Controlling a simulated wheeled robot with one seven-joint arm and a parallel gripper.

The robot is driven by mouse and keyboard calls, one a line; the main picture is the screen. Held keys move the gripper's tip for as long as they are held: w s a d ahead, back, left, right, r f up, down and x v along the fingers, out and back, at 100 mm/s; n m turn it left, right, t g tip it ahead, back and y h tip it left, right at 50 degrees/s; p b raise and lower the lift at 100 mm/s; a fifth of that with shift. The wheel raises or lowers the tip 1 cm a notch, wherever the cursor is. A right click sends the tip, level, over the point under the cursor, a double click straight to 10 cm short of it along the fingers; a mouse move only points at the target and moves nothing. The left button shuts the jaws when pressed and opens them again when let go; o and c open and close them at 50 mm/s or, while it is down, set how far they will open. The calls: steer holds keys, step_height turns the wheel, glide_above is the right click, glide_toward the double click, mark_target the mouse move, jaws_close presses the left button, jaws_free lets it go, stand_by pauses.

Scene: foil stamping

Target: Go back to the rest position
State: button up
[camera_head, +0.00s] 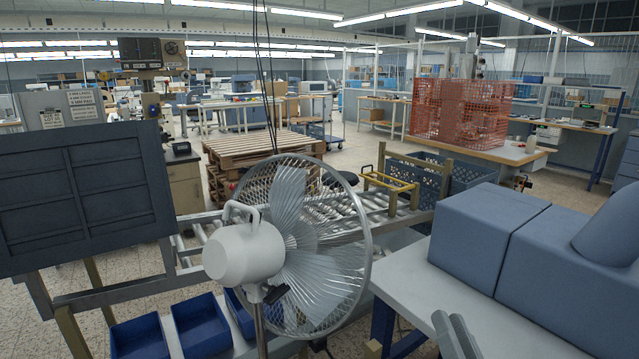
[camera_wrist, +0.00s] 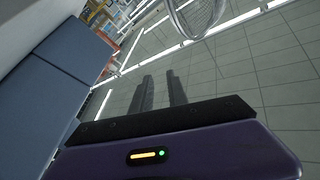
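My gripper (camera_wrist: 160,76) shows in the wrist view with its two dark fingers apart and nothing between them. The rest of my arm is out of view there. The task names no object.
A large caged fan (camera_head: 290,240) stands close in front. Blue-grey blocks (camera_head: 480,235) fill the right side of the worktable. A roller conveyor (camera_head: 335,215) runs behind the fan. Blue bins (camera_head: 200,325) sit at lower left. A dark panel (camera_head: 80,195) stands left.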

steer(key=s+f+n+g, duration=0.1)
steer(key=s+f, duration=0.4)
steer(key=s, duration=0.6)
steer(key=s+f+n+g+h, duration=0.1)
steer(key=s+f, duration=0.5)
steer(key=s, duration=0.6)
steer(key=s+d+f+n+g, duration=0.1)
steer(key=s+f+g, duration=0.3)
steer(key=s, duration=0.7)
steer(key=shift+s+f+n, duration=0.4)
steer(key=shift+f+n, duration=0.25)
steer(key=shift+n, duration=0.15)
